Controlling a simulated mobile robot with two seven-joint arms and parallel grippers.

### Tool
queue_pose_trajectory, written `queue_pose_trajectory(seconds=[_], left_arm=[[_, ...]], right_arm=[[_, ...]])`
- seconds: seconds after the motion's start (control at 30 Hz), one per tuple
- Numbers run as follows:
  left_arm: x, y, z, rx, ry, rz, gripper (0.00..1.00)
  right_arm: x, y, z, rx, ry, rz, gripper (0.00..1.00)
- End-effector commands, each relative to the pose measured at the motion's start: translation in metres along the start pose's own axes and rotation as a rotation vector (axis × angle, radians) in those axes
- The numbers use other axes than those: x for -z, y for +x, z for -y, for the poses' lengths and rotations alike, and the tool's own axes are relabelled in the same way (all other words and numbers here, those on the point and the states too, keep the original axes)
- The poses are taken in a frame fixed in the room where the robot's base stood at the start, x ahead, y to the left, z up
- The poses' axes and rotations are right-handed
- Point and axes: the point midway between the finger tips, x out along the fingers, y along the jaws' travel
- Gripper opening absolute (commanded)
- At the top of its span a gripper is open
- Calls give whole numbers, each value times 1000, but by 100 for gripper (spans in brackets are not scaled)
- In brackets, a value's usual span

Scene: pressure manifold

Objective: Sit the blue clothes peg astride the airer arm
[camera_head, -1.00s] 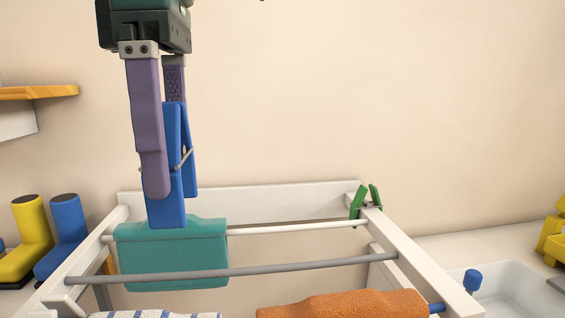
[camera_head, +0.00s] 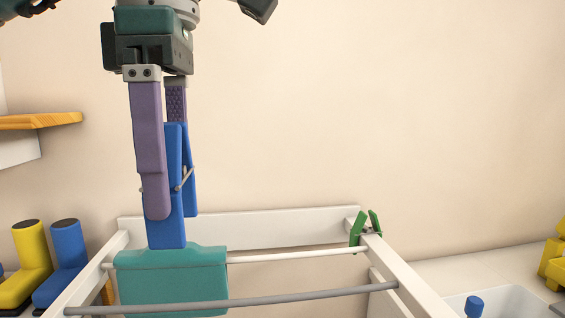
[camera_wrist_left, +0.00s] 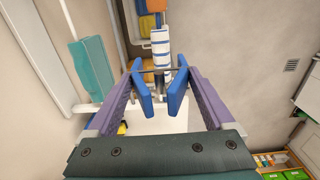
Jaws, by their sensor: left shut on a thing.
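My left gripper (camera_head: 165,205) has purple fingers and is shut on the blue clothes peg (camera_head: 168,232). The peg hangs upright below the fingers, its lower end overlapping the top edge of the teal cloth in the head view. I cannot tell whether they touch. In the left wrist view the peg's two blue halves (camera_wrist_left: 176,92) show between the fingers (camera_wrist_left: 160,95), spread apart toward the camera. The white airer (camera_head: 285,228) stands below, with a white rod (camera_head: 290,257) behind and a grey rod (camera_head: 300,299) in front.
The teal cloth (camera_head: 172,280) hangs at the airer's left. A green peg (camera_head: 359,229) sits on the right rail. Yellow (camera_head: 32,250) and blue (camera_head: 66,250) boots stand left. A wooden shelf (camera_head: 40,121) is at upper left, a sink (camera_head: 512,301) at lower right. A striped cloth (camera_wrist_left: 160,45) shows.

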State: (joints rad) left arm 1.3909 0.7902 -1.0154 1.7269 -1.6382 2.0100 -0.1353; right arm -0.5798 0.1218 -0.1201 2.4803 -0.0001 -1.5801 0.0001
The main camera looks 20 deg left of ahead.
Motion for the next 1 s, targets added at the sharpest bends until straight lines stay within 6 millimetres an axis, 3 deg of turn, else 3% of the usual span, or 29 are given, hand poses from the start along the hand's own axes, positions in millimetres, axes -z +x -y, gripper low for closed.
queue_pose_trajectory(seconds=[0.03,0.5,1.0], left_arm=[[0,-12,0,0,-1,0,42],[0,-60,0,0,-1,0,42],[0,-58,0,0,4,0,42]], right_arm=[[3,-11,0,0,0,0,50],[17,-53,-2,0,0,1,50],[16,-52,-2,0,0,1,50]])
